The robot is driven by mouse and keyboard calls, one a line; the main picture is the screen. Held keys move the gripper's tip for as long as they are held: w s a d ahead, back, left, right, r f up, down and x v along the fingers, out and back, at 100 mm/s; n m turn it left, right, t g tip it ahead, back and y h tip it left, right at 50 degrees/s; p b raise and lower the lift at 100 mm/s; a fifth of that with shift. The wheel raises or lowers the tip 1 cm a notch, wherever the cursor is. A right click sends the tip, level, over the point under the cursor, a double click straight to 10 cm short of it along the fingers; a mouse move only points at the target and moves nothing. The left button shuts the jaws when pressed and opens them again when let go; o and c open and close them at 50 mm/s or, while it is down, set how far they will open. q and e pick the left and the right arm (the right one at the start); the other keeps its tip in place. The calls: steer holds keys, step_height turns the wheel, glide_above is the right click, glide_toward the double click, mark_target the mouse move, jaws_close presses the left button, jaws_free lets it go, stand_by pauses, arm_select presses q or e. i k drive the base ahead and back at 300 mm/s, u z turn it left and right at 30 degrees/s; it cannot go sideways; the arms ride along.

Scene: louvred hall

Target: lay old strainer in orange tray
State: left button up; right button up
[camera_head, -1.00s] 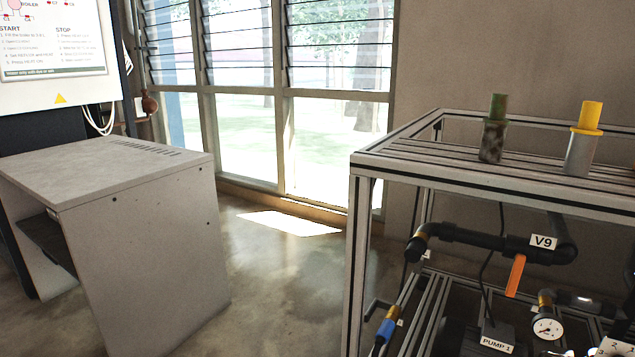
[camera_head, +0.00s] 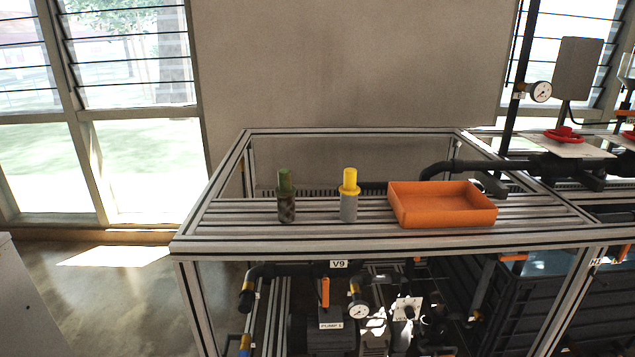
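Two strainer-like cylinders stand upright on the slatted top of the metal frame (camera_head: 213,244). The left one (camera_head: 286,208) has a dark, stained, mottled body and a green top, and looks like the old strainer. The right one (camera_head: 348,207) has a clean grey body and a yellow flanged top. The orange tray (camera_head: 447,216) sits to the right of both on the same rack top, and no object shows inside it. Neither of my grippers is in view.
Black pipe (camera_head: 455,168) runs behind the tray. Below the rack top are pipes, a gauge (camera_head: 359,311) and a pump labelled PUMP 1. Red valve handwheels (camera_head: 564,134) stand at the far right. Slats between the cylinders and at the left end are bare.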

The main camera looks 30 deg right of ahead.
mark_target(450, 209)
steer(key=z, duration=0.45)
steer(key=k, duration=1.15)
steer(key=z, duration=1.4)
steer(key=i, duration=0.5)
steer(key=z, duration=0.75)
steer(key=i, duration=1.2)
steer(key=u, duration=0.5)
steer(key=i, duration=0.9)
steer(key=u, duration=0.6)
